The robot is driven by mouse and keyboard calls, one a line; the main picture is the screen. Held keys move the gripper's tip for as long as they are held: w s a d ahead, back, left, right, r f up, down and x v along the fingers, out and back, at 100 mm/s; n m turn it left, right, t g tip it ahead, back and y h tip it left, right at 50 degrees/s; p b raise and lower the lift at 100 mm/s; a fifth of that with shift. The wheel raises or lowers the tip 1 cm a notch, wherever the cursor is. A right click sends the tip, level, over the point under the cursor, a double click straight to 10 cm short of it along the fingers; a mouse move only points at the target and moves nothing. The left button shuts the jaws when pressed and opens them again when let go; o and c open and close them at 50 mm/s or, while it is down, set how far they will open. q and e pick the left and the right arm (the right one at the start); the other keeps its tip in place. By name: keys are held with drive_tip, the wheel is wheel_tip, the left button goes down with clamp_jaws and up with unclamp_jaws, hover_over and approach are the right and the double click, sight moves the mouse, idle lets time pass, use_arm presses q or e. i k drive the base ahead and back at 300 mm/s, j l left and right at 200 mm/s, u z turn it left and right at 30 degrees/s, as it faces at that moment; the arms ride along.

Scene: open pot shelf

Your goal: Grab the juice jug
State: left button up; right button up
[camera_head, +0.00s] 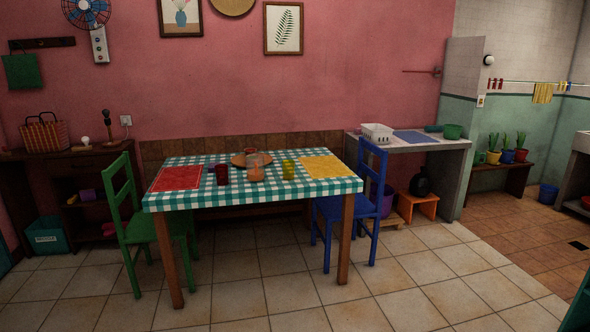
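What looks like the juice jug (256,170), a clear vessel with orange contents, stands near the middle of the table (250,194) with the teal-and-white checked cloth. A dark red cup (221,174) stands to its left and a yellow-green cup (288,169) to its right. A round brown tray or board (239,160) with a small reddish bowl lies just behind it. Neither of my grippers shows in the head view, so their states are hidden.
A green chair (140,225) stands at the table's left end and a blue chair (360,205) at its right end. A red placemat (177,178) and a yellow placemat (323,166) lie on the table. The tiled floor (290,305) in front is clear.

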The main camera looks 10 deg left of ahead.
sight(254, 161)
drive_tip(key=i+j+z, duration=0.5)
drive_tip(key=z, duration=0.15)
drive_tip(key=i+j+z, duration=0.25)
drive_tip(key=i+j, duration=0.35)
drive_tip(key=j, duration=0.15)
drive_tip(key=i+j, duration=0.2)
drive_tip(key=j, duration=0.15)
drive_tip(key=i+j, duration=0.2)
drive_tip(key=j, duration=0.15)
drive_tip(key=i+j+z, duration=0.1)
drive_tip(key=i+j, duration=0.3)
drive_tip(key=j, duration=0.3)
